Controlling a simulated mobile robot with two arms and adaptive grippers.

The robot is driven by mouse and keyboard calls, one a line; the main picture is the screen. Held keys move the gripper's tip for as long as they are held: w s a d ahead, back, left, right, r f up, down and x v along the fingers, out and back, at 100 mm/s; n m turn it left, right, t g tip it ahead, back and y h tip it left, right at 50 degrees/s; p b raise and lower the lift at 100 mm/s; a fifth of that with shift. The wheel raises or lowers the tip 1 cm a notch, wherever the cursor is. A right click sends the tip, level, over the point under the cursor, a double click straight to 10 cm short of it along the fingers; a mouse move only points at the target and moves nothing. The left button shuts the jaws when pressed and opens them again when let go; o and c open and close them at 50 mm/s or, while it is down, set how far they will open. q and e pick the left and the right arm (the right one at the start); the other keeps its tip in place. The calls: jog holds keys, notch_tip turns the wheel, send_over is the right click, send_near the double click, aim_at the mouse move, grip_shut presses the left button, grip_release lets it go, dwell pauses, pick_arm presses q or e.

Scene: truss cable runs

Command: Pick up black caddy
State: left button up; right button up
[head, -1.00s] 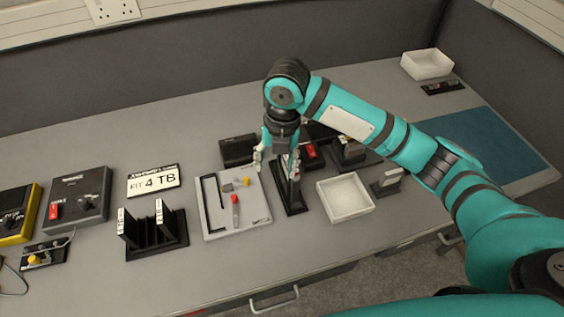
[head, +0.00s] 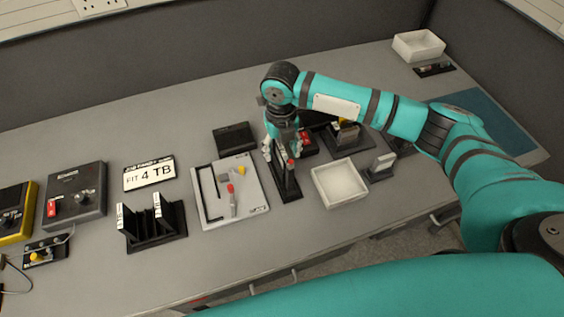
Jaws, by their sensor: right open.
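My right gripper (head: 283,152) is open, fingers pointing down, over a narrow black holder (head: 287,188) with an upright part and a red-tipped piece. The fingers partly hide the holder's upper part, and I cannot tell whether they touch it. No label tells me which black item is the caddy. A flat black box (head: 233,137) lies just left of the gripper. A black slotted rack (head: 152,236) with white-labelled upright pieces stands farther left. My left gripper is not in view.
A grey tool board (head: 247,207) lies left of the holder, and a white open tray (head: 340,183) right of it. A sign reading "FIT 4 TB" (head: 149,173) and a dark switch box (head: 76,195) are at left.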

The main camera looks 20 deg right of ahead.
jog(key=shift+f+p, duration=0.3)
jog(key=shift+f, duration=0.3)
notch_tip(320, 180, down, 4)
jog(key=shift+w+d+f+p, duration=0.1)
jog(key=shift+w+d+p, duration=0.05)
jog(key=shift+p, duration=0.35)
jog(key=shift+c, duration=0.4)
grip_shut()
